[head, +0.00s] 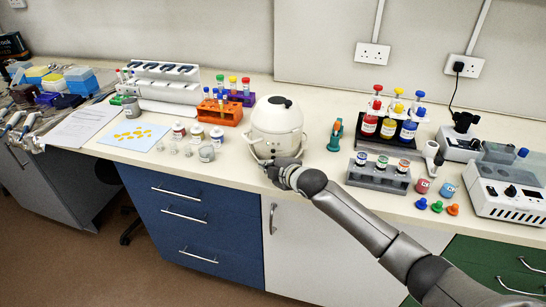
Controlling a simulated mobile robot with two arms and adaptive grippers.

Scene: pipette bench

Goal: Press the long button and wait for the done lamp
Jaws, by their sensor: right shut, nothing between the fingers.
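A white round bench device (276,122) with a dark knob on its domed lid stands near the front edge of the bench. My right gripper (272,168) is shut and empty, at the low front of this device. It covers part of the device's front, and I cannot tell whether it touches it. I cannot make out the long button or the done lamp; they may be hidden or too small. My left gripper is not in view.
An orange tube rack (219,113) stands left of the white device on the bench (320,105). A teal and orange tool (335,135) and a grey rack (378,178) stand to the right. Small jars (206,152) are close on the left.

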